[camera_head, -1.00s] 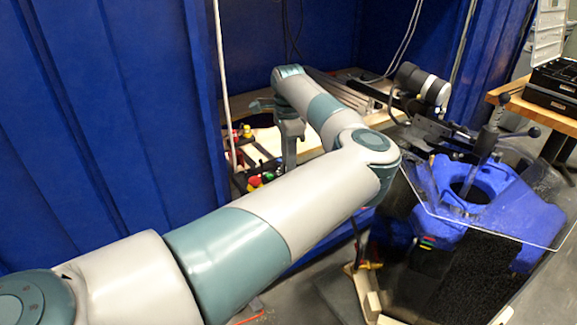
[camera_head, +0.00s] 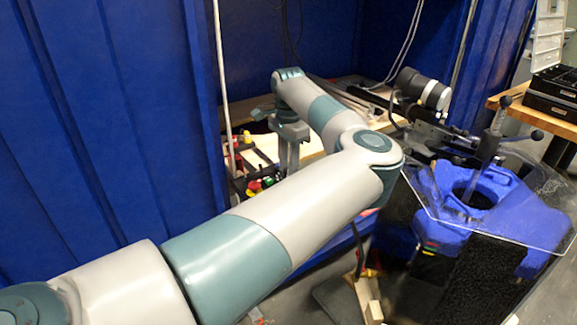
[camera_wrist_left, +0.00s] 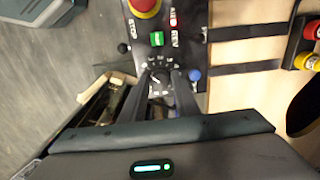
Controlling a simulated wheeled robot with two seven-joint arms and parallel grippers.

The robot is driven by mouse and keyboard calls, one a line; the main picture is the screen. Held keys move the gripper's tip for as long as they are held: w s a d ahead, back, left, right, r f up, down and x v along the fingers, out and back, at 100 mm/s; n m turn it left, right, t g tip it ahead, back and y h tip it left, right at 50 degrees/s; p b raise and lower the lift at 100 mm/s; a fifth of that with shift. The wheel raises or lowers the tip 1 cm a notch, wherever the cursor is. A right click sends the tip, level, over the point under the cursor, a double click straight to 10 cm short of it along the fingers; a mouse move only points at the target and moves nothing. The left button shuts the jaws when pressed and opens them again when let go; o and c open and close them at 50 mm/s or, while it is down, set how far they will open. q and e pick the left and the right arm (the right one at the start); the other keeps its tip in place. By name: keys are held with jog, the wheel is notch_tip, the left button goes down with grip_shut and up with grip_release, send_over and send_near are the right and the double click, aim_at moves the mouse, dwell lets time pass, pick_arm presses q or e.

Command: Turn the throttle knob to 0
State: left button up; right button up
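The throttle knob (camera_wrist_left: 159,80) is a small dark round knob with a ring of pale marks around it on a black control panel (camera_wrist_left: 190,48) in the left wrist view. My left gripper (camera_wrist_left: 160,74) has its two dark fingers apart, one on each side of the knob. I see no clear contact between fingers and knob. In the head view my left gripper (camera_head: 287,155) points down at the bench, and the knob cannot be made out there. My right gripper is not in view.
On the panel are a red-and-yellow stop button (camera_wrist_left: 144,6), a green switch (camera_wrist_left: 156,39), a blue knob (camera_wrist_left: 194,74) and a black ball-topped lever (camera_wrist_left: 124,48). Blue walls (camera_head: 110,130) flank the bench. A blue tank (camera_head: 470,210) with a clear sheet stands at right.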

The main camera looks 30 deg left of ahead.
pick_arm(q)
jog(key=shift+o, duration=1.4)
jog(key=shift+r, duration=0.1)
notch_tip(320, 180, up, 17)
jog(key=shift+r, duration=0.15)
